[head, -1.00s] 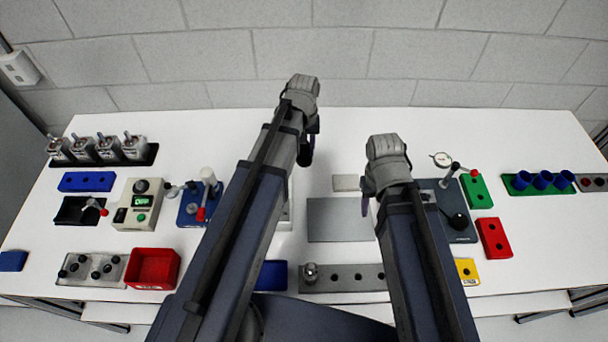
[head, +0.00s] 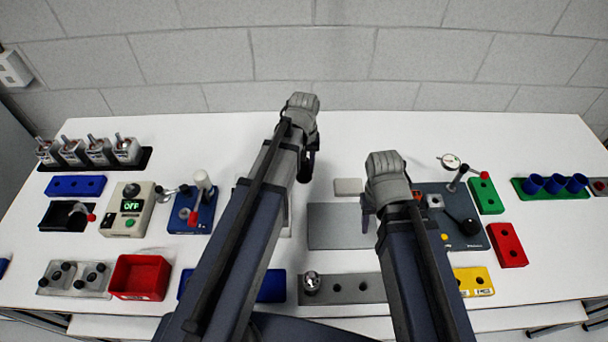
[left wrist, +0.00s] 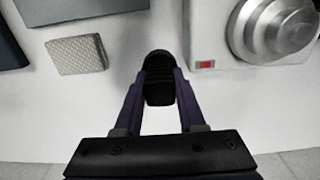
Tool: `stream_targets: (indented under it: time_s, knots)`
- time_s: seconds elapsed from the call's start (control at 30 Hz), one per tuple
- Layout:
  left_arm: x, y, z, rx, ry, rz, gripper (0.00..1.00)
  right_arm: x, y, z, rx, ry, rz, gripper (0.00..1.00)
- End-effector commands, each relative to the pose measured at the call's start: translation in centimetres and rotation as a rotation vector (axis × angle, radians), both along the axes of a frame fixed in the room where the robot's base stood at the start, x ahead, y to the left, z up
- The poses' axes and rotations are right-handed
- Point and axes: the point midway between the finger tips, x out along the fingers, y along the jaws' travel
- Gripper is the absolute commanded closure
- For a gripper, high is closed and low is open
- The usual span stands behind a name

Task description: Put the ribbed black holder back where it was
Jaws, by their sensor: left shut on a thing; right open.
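The ribbed black holder (left wrist: 158,82) is between the two fingers of my left gripper (left wrist: 162,75) in the left wrist view. The gripper is shut on it, and its rounded end points away from the gripper's palm. In the head view, my left gripper (head: 309,152) is above the table's middle, and the holder (head: 305,168) shows only as a small dark shape below the wrist. My right gripper (head: 367,206) is open beside the right edge of a grey plate (head: 335,228). Its fingers are partly hidden by its own wrist.
A pale textured block (left wrist: 76,54) and a white device with a round metal top (left wrist: 204,34) flank the holder in the left wrist view. A grey rail (head: 350,288) lies in front. A dark-based dial fixture (head: 470,242) stands right of my right gripper. The table's back middle is clear.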

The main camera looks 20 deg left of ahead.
Motion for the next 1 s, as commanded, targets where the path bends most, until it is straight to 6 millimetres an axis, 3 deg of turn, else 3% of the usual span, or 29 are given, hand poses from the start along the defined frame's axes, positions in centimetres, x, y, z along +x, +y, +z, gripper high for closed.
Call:
stream_targets:
  time_s: [0.23,0.7,0.73,0.8,1.0]
  knots:
    - [0.0,0.0,-3.4,0.000,0.000,0.000,1.00,0.0,0.0,-3.4,0.000,0.000,0.000,0.50]
    - [0.0,0.0,-3.8,0.000,0.000,0.000,1.00,0.0,0.0,-3.8,0.000,0.000,0.000,0.50]
    - [0.0,0.0,-3.6,0.000,0.000,0.000,0.57,0.0,0.0,-3.6,0.000,0.000,0.000,0.50]
    - [0.0,0.0,-3.6,0.000,0.000,0.000,0.49,0.0,0.0,-3.6,0.000,0.000,0.000,0.50]
    - [0.0,0.0,-3.6,0.000,0.000,0.000,0.48,0.0,0.0,-3.6,0.000,0.000,0.000,0.50]
